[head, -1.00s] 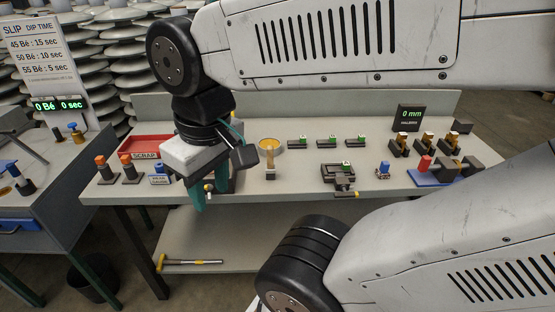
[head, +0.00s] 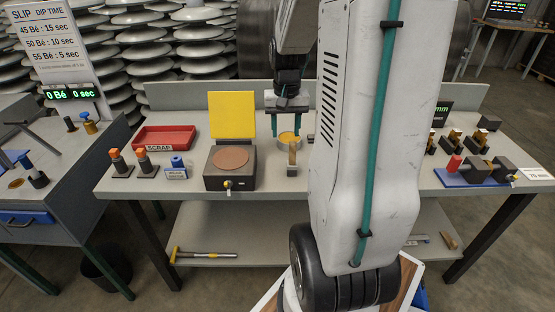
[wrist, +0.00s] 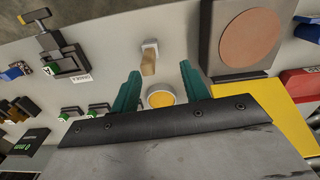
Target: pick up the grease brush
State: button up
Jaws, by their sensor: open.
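The grease brush (head: 292,157) looks like a light wooden handle standing upright in a small grey holder on the bench. It also shows in the wrist view (wrist: 149,62), just past my fingertips and slightly left of the middle. My gripper (head: 290,126) is open and empty, above the bench behind the brush. In the wrist view, its two teal fingers (wrist: 160,75) are spread apart, and neither touches the brush. A round pot with yellow contents (head: 289,138) stands behind the brush and shows between the fingers in the wrist view (wrist: 160,97).
A dark box with a brown disc (head: 231,160) and raised yellow lid (head: 232,114) stands left of the brush. A red scrap tray (head: 164,138) is farther left. A blue-based fixture (head: 470,172) is at right. My arm hides the bench right of the brush.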

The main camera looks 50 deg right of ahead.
aim_at(293, 151)
jog(key=shift+m, duration=0.4)
jog(key=d+f, duration=0.3)
jog(key=shift+s, duration=0.3)
notch_tip(293, 151, down, 7)
jog(key=shift+r, duration=0.1)
grip_shut()
